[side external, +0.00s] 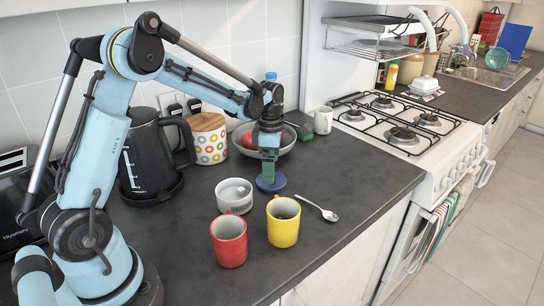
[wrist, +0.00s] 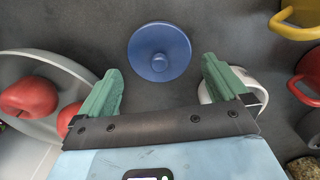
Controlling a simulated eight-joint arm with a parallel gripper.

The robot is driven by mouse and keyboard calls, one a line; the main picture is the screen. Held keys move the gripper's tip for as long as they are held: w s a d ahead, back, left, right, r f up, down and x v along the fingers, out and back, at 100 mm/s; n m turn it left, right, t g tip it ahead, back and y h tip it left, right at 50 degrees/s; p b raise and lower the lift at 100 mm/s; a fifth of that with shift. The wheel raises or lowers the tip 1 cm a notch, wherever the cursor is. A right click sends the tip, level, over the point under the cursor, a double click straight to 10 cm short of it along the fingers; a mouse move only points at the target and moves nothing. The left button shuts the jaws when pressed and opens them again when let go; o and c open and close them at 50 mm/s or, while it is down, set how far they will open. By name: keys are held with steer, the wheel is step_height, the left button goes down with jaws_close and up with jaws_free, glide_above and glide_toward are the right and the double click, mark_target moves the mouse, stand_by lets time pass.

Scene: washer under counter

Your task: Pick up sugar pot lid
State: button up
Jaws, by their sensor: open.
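The blue round lid (side external: 272,186) with a central knob lies on the dark counter. In the wrist view the lid (wrist: 150,38) is in full sight, just beyond my fingertips and roughly centred between them. My gripper (side external: 268,168) points down over the lid, its green fingers hiding part of it in the side view. In the wrist view my gripper (wrist: 161,68) is open, with nothing between the fingers. The small white pot (side external: 234,204) stands open beside the lid. It is partly hidden behind one finger in the wrist view (wrist: 254,78).
A red mug (side external: 229,245), a yellow mug (side external: 283,230) and a spoon (side external: 318,209) are in front. A grey bowl (side external: 291,148) with red fruit is close behind my gripper. The black kettle (side external: 148,165) and patterned canister (side external: 209,150) stand left, the stove (side external: 400,130) right.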

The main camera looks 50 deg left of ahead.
steer(key=shift+f, duration=1.75)
steer(key=c, duration=0.7)
steer(key=shift+r, duration=0.15)
step_height(320, 180, up, 4)
steer(key=s+d+r, duration=0.3)
steer(key=d+r, duration=0.3)
steer(key=d, duration=0.4)
steer(key=s+a+r+m, duration=0.1)
steer(key=s+a+r, duration=0.1)
steer(key=s+a, duration=0.75)
steer(key=shift+d+f, duration=0.2)
steer(key=shift+f, duration=1.45)
steer(key=shift+d+f, duration=0.15)
steer(key=shift+f, duration=1.45)
